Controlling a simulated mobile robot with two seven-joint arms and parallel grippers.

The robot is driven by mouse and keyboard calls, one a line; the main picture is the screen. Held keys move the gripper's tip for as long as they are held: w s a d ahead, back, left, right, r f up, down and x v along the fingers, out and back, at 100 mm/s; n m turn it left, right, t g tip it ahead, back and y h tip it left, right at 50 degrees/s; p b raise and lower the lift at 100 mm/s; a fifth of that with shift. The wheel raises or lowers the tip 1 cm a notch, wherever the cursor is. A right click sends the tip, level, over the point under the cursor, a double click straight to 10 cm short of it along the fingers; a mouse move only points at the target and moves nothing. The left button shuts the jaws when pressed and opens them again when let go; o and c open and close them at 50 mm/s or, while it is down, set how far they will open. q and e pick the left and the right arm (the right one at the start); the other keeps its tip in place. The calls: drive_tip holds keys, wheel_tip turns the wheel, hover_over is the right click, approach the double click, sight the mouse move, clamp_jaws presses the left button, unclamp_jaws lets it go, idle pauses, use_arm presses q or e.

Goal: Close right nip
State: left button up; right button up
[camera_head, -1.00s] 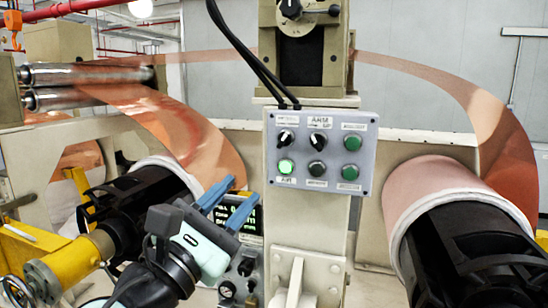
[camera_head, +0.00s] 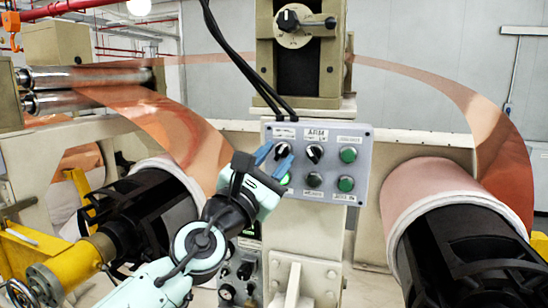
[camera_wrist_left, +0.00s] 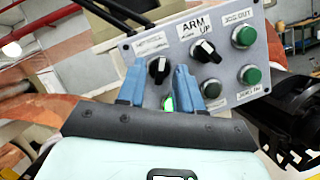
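A grey control panel (camera_head: 318,163) hangs on the central post. Its upper left black selector knob (camera_head: 282,149) also shows in the left wrist view (camera_wrist_left: 158,70). To its right is the knob labelled ARM UP (camera_head: 314,153). My left gripper (camera_head: 273,160) is open in front of the panel's left side. In the left wrist view its blue fingers (camera_wrist_left: 160,84) appear on either side of the upper left knob; whether they touch it I cannot tell. A lit green button (camera_wrist_left: 168,103) shows between the fingers, partly hidden. No nip label is legible. My right gripper is not in view.
Green buttons (camera_head: 348,155) line the panel's right side. Another selector (camera_head: 289,19) sits higher on the post. Copper foil (camera_head: 470,110) loops behind to a roll on a black core (camera_head: 455,250) at right. Steel rollers (camera_head: 90,77) stand at upper left. Black cables hang above the panel.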

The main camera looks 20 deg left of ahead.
use_arm(q)
clamp_jaws()
